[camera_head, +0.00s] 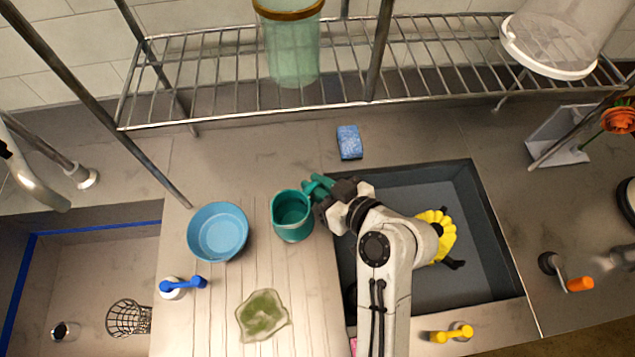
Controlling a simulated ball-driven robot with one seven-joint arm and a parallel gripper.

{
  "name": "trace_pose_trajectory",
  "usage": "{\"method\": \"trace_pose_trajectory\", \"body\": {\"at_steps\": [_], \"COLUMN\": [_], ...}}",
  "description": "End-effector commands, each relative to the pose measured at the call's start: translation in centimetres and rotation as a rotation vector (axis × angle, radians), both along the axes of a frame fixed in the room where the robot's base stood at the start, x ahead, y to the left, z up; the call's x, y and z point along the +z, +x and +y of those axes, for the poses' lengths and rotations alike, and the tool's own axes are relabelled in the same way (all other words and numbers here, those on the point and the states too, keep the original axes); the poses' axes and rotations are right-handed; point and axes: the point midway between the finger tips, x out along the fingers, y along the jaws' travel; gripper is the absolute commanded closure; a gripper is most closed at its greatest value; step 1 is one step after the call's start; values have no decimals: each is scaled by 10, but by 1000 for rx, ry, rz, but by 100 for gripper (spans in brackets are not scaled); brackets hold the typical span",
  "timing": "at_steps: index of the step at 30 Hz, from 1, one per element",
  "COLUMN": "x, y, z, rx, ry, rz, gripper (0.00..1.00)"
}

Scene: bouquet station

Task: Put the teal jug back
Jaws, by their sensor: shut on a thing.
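The teal jug (292,216) is over the ribbed drainboard in the middle of the view, upright, with its open top facing me. Its handle (318,186) points up and right toward my gripper (324,193). My gripper is shut on the jug at the handle side; the dark fingers partly hide the handle. I cannot tell whether the jug's base touches the drainboard or is just above it.
A blue bowl (217,232) sits close left of the jug. A green-stained cloth-like piece (263,315) lies below. A blue sponge (349,142) is behind. A dark sink (470,220) holds a yellow item (440,236). A wire rack (220,75) with a green glass vase (291,45) spans the back.

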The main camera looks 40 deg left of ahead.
Motion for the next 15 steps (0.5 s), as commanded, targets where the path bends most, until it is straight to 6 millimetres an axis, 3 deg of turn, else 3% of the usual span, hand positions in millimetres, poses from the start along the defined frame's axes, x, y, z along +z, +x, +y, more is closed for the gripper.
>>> {"method": "trace_pose_trajectory", "body": {"at_steps": [9,15], "x": [-1,0], "y": [0,0], "z": [0,0], "rx": [0,0], "ry": [0,0], "rz": [0,0], "gripper": [59,59]}}
